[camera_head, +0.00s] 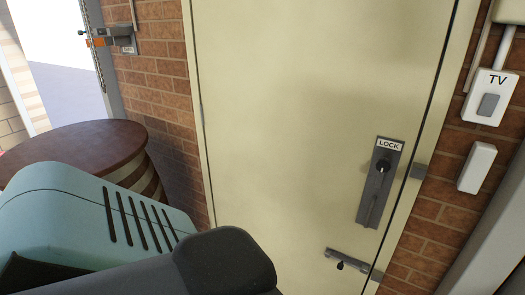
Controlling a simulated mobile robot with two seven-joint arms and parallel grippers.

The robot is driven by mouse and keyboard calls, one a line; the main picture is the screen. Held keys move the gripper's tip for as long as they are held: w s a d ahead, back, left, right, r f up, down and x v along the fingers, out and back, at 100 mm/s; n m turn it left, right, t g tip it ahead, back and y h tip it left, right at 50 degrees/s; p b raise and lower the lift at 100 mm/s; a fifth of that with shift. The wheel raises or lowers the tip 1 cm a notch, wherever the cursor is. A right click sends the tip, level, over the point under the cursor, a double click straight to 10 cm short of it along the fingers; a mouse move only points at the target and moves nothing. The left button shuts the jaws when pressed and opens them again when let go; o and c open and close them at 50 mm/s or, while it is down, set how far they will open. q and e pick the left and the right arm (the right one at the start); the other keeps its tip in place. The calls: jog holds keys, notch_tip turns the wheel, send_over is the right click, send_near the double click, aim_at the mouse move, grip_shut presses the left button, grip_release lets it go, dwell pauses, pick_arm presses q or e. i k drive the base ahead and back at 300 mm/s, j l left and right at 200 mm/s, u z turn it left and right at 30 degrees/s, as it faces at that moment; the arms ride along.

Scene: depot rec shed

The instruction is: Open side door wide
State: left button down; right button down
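The side door (290,110) is a cream panel filling the middle of the head view, and it looks shut in its frame. A grey plate (366,205) marked LOCK is on its right side, with a dark round knob (382,165) at the top and a lever-like handle (374,200) below. Lower down, a grey sliding bolt (350,264) with a small dark knob runs towards the right edge of the door. I cannot tell whether the bolt is engaged. Neither gripper shows; parts of my arm cover the lower left.
A round brown-topped barrel table (75,150) stands left of the door. A brick wall (157,70) flanks the door. On the right are a white TV switch (490,98) and a white box (477,167). A bright opening with a chain is at far left.

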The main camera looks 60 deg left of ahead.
aim_at(302, 100)
jog(key=u, duration=1.65)
jog(key=i, duration=0.35)
jog(key=i+l+z, duration=0.1)
jog(key=z, duration=1.8)
jog(key=i+j, duration=0.05)
jog(key=j, duration=0.05)
